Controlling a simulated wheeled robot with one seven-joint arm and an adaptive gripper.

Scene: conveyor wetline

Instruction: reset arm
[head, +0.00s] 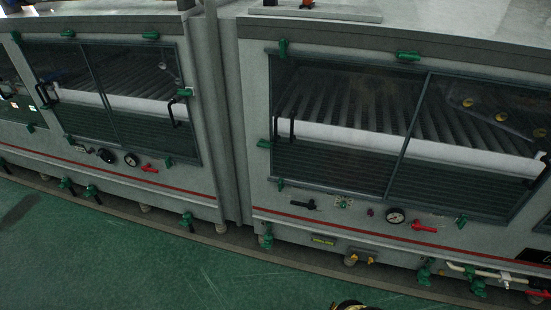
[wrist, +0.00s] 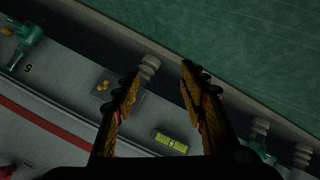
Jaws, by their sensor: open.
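My gripper (wrist: 158,85) shows in the wrist view with its two yellow-and-black fingers spread apart. It is open, and nothing is between the fingertips. It points toward the lower front of a grey machine, near the floor edge. In the head view only a small dark and yellow piece shows at the bottom edge, and I cannot tell which part of my arm it is.
A grey machine with glass windows (head: 340,130) fills the head view. Its front carries a pressure gauge (head: 395,216), a red-handled valve (head: 424,227) and several green clamps. A yellow-green label (wrist: 172,143) lies near my fingers. The green floor (head: 150,265) in front is clear.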

